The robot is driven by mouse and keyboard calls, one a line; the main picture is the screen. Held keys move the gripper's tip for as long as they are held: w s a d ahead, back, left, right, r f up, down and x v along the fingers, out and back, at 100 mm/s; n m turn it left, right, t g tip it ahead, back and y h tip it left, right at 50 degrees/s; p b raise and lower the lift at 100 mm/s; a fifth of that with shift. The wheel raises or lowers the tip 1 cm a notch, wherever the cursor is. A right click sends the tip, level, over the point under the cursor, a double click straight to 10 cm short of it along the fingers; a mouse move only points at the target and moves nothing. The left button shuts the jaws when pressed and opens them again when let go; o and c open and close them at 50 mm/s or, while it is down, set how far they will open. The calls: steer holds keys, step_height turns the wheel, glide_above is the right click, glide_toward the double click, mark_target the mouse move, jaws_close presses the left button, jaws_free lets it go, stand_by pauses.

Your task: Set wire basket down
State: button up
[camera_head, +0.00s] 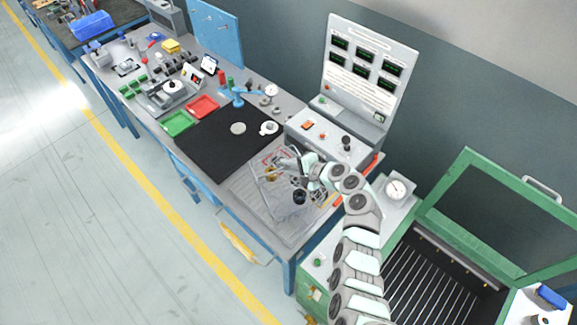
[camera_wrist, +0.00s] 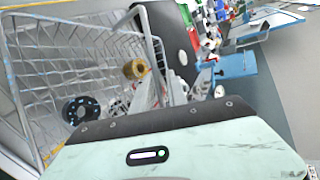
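The wire basket (camera_head: 285,208) is a pale metal mesh box over the right end of the bench, beside the black mat. In the wrist view, the basket (camera_wrist: 75,60) fills the left side. It holds a dark round part (camera_head: 299,196) and a yellow-brown spool-like part (camera_wrist: 134,69). My gripper (camera_head: 297,168) is at the basket's far rim, and in the wrist view its fingers (camera_wrist: 172,92) appear closed about that rim. The fingertips are partly hidden by the mesh. I cannot tell whether the basket's underside touches the surface below.
A black mat (camera_head: 215,150) lies left of the basket with a small disc and a white part on it. Red (camera_head: 202,106) and green (camera_head: 177,123) trays sit beyond. A control console (camera_head: 325,137) stands behind; a green-framed open machine (camera_head: 440,275) is at right.

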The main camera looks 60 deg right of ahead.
steer(key=shift+o, duration=1)
steer(key=shift+r, duration=0.1)
steer(key=v, duration=1.2)
steer(key=shift+b, duration=0.4)
